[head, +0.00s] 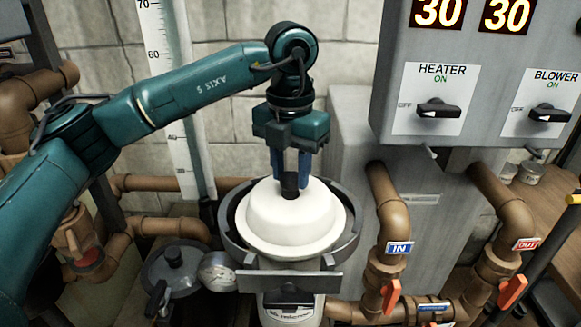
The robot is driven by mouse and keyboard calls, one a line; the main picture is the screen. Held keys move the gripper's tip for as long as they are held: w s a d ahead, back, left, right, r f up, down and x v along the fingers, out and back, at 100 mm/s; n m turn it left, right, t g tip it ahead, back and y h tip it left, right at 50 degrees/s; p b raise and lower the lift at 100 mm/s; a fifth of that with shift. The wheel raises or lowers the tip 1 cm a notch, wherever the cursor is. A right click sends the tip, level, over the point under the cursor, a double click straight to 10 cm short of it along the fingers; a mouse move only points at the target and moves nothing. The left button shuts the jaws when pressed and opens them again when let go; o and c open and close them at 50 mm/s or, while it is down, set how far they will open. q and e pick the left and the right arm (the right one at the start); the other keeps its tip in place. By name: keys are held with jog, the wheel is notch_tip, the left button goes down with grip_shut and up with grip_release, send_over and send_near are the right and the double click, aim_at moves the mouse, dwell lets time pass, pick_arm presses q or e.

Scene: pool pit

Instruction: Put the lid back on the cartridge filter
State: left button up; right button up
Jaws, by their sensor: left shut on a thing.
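The white domed lid (290,222) with a black knob (290,188) is at the centre of the head view. My left gripper (290,178) comes down from above, and its blue fingers are shut on the black knob. The lid is within the outline of a grey ring (232,240) at the top of the cartridge filter. I cannot tell whether the lid rests on the filter or hangs just above it. The pale filter body (290,310) shows below the ring, behind a grey bracket (290,281). My right gripper is not in view.
A grey control box (475,75) with heater and blower switches juts out at upper right. Brown pipes with orange valve handles (391,297) stand right of the filter. A round gauge (218,271) and a grey-lidded pot (175,270) are at left. A tall thermometer (168,60) stands behind.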

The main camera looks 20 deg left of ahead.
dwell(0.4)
pick_arm(q)
jog(key=o, duration=1.1)
jog(key=shift+r, duration=0.2)
jog(key=shift+r+p, duration=2.3)
jog(key=shift+r, duration=1.05)
jog(key=shift+c, duration=0.3)
grip_shut()
